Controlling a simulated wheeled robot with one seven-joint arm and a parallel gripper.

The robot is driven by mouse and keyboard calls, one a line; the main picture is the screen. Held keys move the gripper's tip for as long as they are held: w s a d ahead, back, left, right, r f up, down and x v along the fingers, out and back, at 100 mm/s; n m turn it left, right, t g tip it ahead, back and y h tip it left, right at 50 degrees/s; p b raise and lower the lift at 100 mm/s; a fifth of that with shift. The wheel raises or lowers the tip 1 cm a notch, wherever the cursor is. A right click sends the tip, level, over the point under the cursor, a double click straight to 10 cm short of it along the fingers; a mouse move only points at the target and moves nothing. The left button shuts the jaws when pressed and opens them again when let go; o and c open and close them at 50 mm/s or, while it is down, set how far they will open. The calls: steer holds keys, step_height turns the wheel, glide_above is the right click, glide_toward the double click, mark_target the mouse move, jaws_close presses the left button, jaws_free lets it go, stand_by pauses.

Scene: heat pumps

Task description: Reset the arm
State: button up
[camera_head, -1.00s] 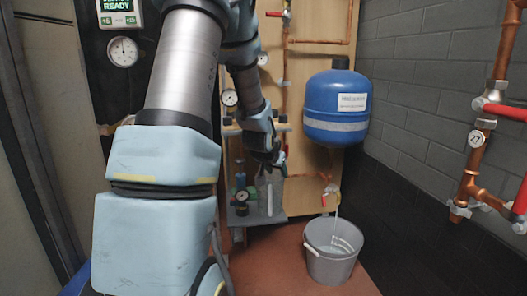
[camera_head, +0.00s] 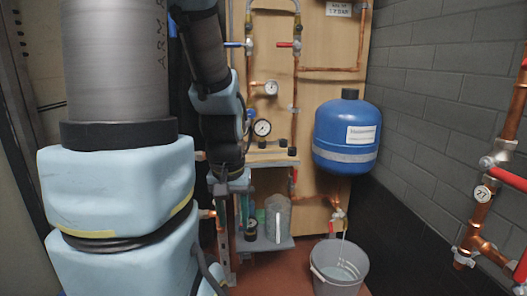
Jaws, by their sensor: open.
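My arm fills the left of the head view, with large pale-blue and grey links. Its forearm comes down from the top to a dark wrist. My gripper (camera_head: 224,196) is at the lower end, small and partly hidden by the wrist, just left of the shelf. The jaws are open, and I see nothing held in them. I cannot tell whether the gripper touches the shelf edge or only overlaps it in the picture.
A blue tank (camera_head: 346,135) hangs on the wooden panel. Water runs from a tap into a grey bucket (camera_head: 340,270). Copper pipes (camera_head: 482,205) with red-handled valves line the right wall.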

step_height(320, 180, up, 27)
steer(key=p, duration=2.5)
steer(key=shift+r, duration=0.15)
stand_by(4.2)
